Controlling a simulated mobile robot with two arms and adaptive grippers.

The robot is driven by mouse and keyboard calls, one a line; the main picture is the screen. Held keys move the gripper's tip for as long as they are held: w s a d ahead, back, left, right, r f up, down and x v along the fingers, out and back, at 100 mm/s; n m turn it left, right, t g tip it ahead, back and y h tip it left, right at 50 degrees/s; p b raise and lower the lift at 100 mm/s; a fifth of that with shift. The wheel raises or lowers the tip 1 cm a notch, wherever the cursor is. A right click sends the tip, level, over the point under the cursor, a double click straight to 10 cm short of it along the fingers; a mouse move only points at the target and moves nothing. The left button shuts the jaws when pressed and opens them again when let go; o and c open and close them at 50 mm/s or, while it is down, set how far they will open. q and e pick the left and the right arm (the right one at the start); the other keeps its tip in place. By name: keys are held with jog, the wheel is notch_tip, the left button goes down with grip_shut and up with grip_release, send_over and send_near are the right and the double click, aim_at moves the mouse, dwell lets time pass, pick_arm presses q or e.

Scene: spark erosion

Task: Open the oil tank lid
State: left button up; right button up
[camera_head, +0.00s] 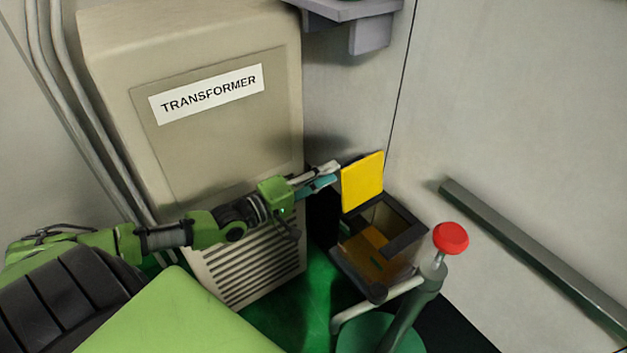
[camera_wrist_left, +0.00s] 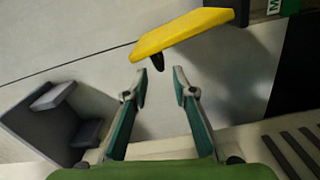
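The oil tank is a dark box (camera_head: 408,240) on the floor beside the transformer, with its top open and a brownish interior showing. Its yellow lid (camera_head: 362,182) stands raised, roughly upright, at the back of the box. In the left wrist view the lid (camera_wrist_left: 185,32) is seen nearly edge-on, with a small dark knob (camera_wrist_left: 157,62) under it. My left gripper (camera_head: 333,174) is just left of the lid. In the wrist view its fingers (camera_wrist_left: 160,85) are apart, with nothing between them, and the knob is just beyond the tips. My right gripper is not in view.
The beige transformer cabinet (camera_head: 200,140) stands behind my left arm. A green post with a red knob (camera_head: 451,238) and a pale handle stands in front of the tank. A grey shelf (camera_head: 345,12) juts out above. A grey rail (camera_head: 530,250) runs along the right wall.

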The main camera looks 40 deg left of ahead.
pick_arm(q)
jog(key=shift+v, duration=1.9)
jog(key=s+a+f+m+g+y, duration=0.2)
jog(key=a+f, duration=0.1)
jog(key=f, duration=0.7)
jog(key=s+a+f+m+g+y, duration=0.15)
jog(key=a+f, duration=0.25)
jog(key=f, duration=0.6)
jog(key=s+f+m+g+y, duration=0.1)
jog(key=s+f+g, duration=0.1)
jog(key=s+f, duration=0.45)
jog(key=s+f+m+g+y, duration=0.1)
jog(key=s+f+m+y, duration=0.15)
jog(key=f, duration=0.75)
jog(key=s+d+f+m+g, duration=0.2)
jog(key=s+d+f+g, duration=0.25)
jog(key=s+f, duration=0.85)
jog(key=s+d+f+m+g, duration=0.2)
jog(key=s+d+f, duration=0.2)
jog(key=s, duration=0.5)
jog(key=s+d+f+m+g, duration=0.3)
jog(key=s+d+f, duration=0.1)
jog(key=s+d, duration=0.5)
jog(key=shift+s+h, duration=0.3)
jog(key=shift+h, duration=0.1)
